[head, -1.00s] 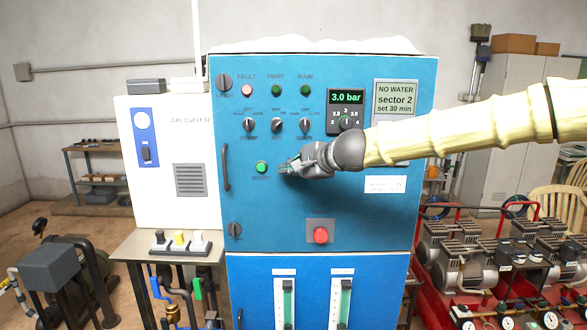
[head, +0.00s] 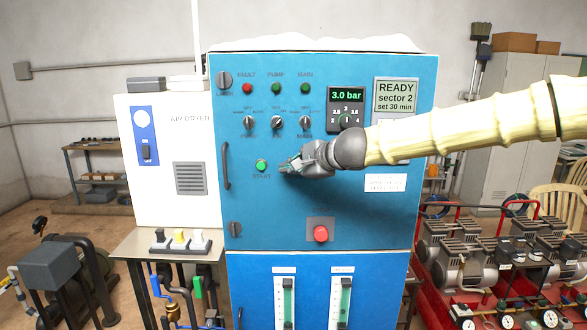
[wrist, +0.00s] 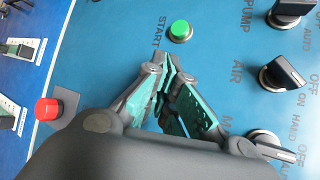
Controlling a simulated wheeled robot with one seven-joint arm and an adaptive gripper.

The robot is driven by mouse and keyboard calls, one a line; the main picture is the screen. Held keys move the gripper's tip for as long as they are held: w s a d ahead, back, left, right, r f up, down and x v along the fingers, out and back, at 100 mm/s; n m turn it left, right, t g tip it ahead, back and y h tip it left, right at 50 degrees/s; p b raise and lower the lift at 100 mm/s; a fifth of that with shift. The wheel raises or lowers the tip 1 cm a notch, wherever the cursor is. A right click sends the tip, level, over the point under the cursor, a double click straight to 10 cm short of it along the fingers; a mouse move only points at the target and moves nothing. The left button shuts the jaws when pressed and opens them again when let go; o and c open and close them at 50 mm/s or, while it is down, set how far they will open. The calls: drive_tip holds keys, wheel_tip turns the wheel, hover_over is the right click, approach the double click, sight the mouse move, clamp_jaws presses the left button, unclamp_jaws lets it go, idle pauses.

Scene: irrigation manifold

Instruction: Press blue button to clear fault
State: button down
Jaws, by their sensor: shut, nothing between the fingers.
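The blue control cabinet (head: 275,215) faces me, and its panel also fills much of the wrist view (wrist: 110,40). My gripper (head: 284,168) is shut and empty, close to the panel just right of the green START button (head: 262,166). In the wrist view its fingertips (wrist: 165,62) are together, apart from the green button (wrist: 180,31). I see no blue button in either view; my gripper hides part of the panel. I cannot tell whether the fingertips touch the panel. The display (head: 395,96) reads READY, sector 2, set 30 min. The FAULT lamp (head: 247,88) looks dark red.
Three selector knobs (head: 277,123) sit above my gripper, beside a 3.0 bar readout (head: 346,96). A large red button (head: 320,233) is below; it also shows in the wrist view (wrist: 47,109). A door handle (head: 226,166) sticks out at left. Compressors (head: 455,265) stand at right.

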drive_tip(key=shift+s, duration=0.45)
drive_tip(key=s+b, duration=0.2)
drive_tip(key=s, duration=0.3)
idle(0.5)
drive_tip(key=shift+f, duration=0.15)
idle(0.3)
